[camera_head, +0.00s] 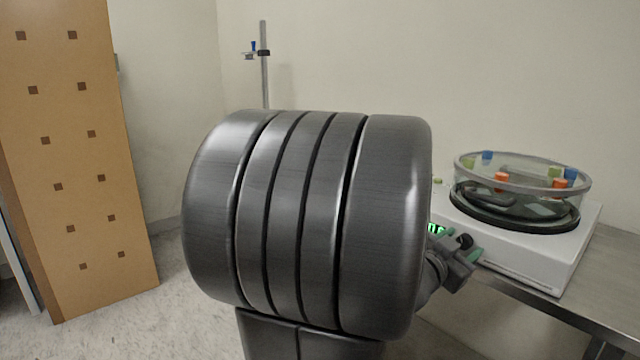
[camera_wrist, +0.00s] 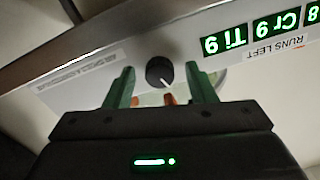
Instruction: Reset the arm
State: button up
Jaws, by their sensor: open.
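My gripper (camera_head: 465,250) is at the right end of my arm in the head view, in front of the white machine (camera_head: 570,250). In the wrist view, my gripper (camera_wrist: 164,90) has its two green-tipped fingers apart. A black knob (camera_wrist: 160,72) on the machine's front panel shows between and just beyond the fingertips. Whether the fingers touch the knob cannot be told. Green lit displays (camera_wrist: 260,32) sit right of the knob in the wrist view. My large dark arm joint hides the middle of the head view.
A round clear chamber (camera_head: 522,178) with coloured pieces around its rim stands on the machine. A metal table (camera_head: 612,275) bears the machine. A metal stand (camera_head: 264,80) is at the back. A tan cabinet (camera_head: 75,150) stands left. Floor (camera_head: 180,310) is clear between cabinet and arm.

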jog(key=shift+n+p, duration=0.3)
jog(key=shift+n, duration=1)
jog(key=shift+f, duration=0.1)
